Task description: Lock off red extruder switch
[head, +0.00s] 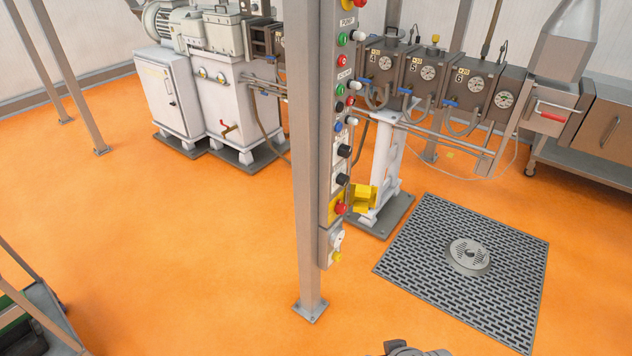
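A tall grey control panel (326,150) with several knobs and buttons is on a grey post, right of the picture's middle. Low on it, a red knob (340,208) sits on a yellow plate (334,213). A smaller red button (342,61) is near the top. I cannot tell by label which red control is the extruder switch. A yellow block (366,198) shows just right of the panel; I cannot tell what it is. No gripper fingers show. A dark grey part at the bottom edge may be mine. No lock can be made out.
The post's foot (310,308) stands on open orange floor. A dark floor grate (420,260) with a round drain (468,256) lies at right. The extruder line (445,85) stands behind the panel. White cabinets (168,98) are at the back left, and a metal frame (30,300) stands at lower left.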

